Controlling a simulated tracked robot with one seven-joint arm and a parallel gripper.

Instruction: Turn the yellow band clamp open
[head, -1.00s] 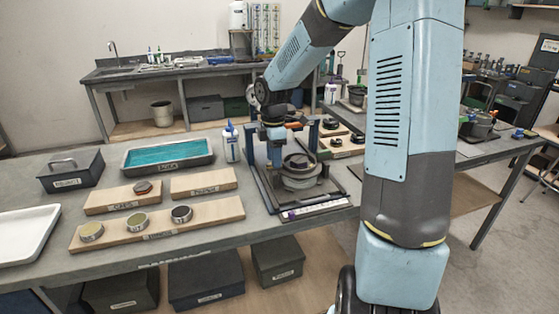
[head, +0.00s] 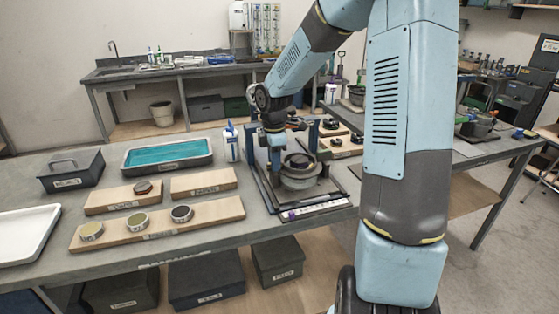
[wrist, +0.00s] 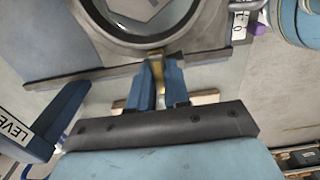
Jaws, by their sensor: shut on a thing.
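The round grey vessel (head: 298,178) stands in the lever frame, with a dark ring on top. In the wrist view its round rim (wrist: 95,40) fills the upper left. A small yellow-brass piece, seemingly the yellow band clamp's handle (wrist: 157,62), projects from the rim toward me. My gripper (wrist: 158,78) is shut on this piece, its two blue fingers on either side of it. In the head view my gripper (head: 274,148) is low at the left side of the vessel. The rest of the band is not clearly visible.
Blue posts of the lever frame (head: 313,135) stand close to my gripper. A white bottle (head: 232,143) and a teal-filled tray (head: 168,154) are to the left. Wooden boards with small round tins (head: 137,221) lie at the front left.

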